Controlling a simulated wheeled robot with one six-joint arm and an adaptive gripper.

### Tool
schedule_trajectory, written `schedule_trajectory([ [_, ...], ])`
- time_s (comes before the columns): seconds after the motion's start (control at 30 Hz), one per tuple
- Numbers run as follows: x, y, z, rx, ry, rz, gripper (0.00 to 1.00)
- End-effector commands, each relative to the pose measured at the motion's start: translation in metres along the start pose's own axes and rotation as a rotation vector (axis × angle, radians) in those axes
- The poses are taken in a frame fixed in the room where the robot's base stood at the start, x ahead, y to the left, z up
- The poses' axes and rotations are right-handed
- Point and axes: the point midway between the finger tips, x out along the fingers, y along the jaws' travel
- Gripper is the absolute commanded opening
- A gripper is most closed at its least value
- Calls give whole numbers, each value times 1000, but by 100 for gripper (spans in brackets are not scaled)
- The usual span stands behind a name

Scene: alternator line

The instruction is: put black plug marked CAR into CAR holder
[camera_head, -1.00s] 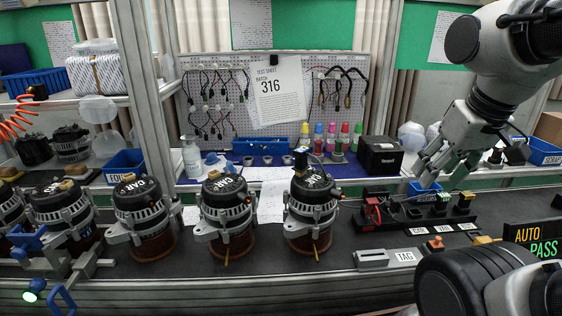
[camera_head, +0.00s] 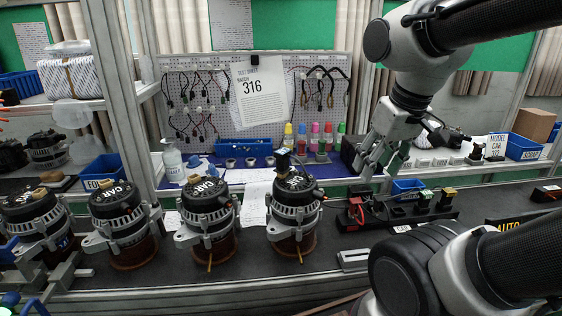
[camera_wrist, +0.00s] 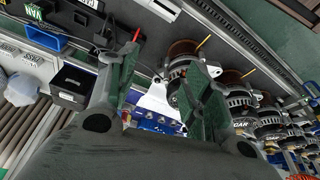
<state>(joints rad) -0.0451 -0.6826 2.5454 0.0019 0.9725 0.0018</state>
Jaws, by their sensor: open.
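A dark plug (camera_head: 283,161) stands on top of the rightmost alternator (camera_head: 292,205); I cannot read a mark on it. A black holder rack (camera_head: 425,219) with red, black, green and yellow-topped parts stands right of it. My gripper (camera_head: 376,158) is open and empty, above the bench between that alternator and the rack. In the wrist view my gripper (camera_wrist: 160,75) has its fingers spread; the alternator (camera_wrist: 183,72) shows between and beyond them. A green VAN label (camera_wrist: 88,4) shows at the top left.
Several more alternators with CAR on their caps stand in a row to the left (camera_head: 125,225). A blue bin (camera_head: 408,188) sits behind the rack, and bottles with coloured tops (camera_head: 314,135) stand at the back. A grey block (camera_head: 353,259) lies in front.

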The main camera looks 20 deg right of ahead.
Motion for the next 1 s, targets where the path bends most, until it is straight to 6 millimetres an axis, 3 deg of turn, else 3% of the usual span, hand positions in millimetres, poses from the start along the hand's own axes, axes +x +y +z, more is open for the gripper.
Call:
schedule_trajectory([
  [0.27,10,-12,-25,-43,-66,-17,50],
  [0.47,19,-32,-62,-164,-138,-45,50],
  [0.57,27,-49,-91,-341,-187,-77,50],
  [0.7,40,-81,-138,-753,-245,-164,50],
  [0.87,46,-107,-176,-1224,-245,-275,50],
  [1.0,35,-116,-196,-1594,-187,-351,50],
])
